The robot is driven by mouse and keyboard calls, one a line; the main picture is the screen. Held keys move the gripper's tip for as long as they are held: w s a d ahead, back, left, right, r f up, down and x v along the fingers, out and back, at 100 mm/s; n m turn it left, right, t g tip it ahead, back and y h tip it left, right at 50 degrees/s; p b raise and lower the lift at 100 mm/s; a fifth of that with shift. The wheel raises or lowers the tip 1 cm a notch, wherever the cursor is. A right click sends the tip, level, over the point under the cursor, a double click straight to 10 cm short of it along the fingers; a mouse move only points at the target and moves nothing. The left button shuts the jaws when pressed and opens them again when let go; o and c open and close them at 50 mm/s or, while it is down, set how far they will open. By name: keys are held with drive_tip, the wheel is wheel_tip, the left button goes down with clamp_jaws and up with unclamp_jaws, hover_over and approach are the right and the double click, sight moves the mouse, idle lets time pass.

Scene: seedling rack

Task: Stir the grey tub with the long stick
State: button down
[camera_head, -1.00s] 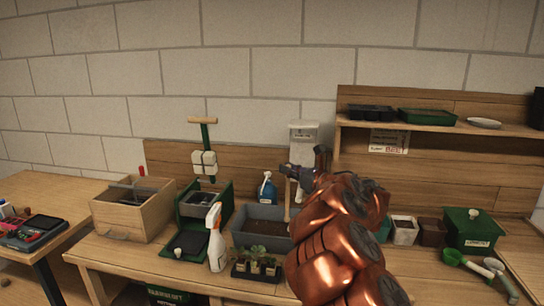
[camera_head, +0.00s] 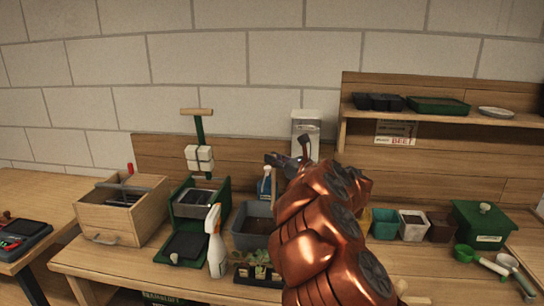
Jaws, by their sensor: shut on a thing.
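The grey tub (camera_head: 236,225) stands on the bench with dark soil in it. Its right part is hidden behind my copper-coloured arm. My gripper (camera_head: 284,163) is above the tub's right side, shut on the long stick. A short, pale upright piece of the stick (camera_head: 275,186) shows below the jaws. Its lower end is hidden by my arm, so I cannot tell whether it touches the soil.
A blue spray bottle (camera_head: 264,186) stands behind the tub. A white spray bottle (camera_head: 215,243) and a seedling tray (camera_head: 258,274) stand in front. A green box (camera_head: 205,200) is left of the tub. Small pots (camera_head: 384,224) stand to the right, under a shelf (camera_head: 440,120).

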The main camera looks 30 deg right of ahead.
hover_over(274, 195)
drive_tip(key=shift+w+d+f, duration=0.1)
drive_tip(key=shift+w+f, duration=0.05)
drive_tip(key=shift+f, duration=2)
wheel_tip(274, 195, down, 9)
drive_tip(key=b, duration=1.2)
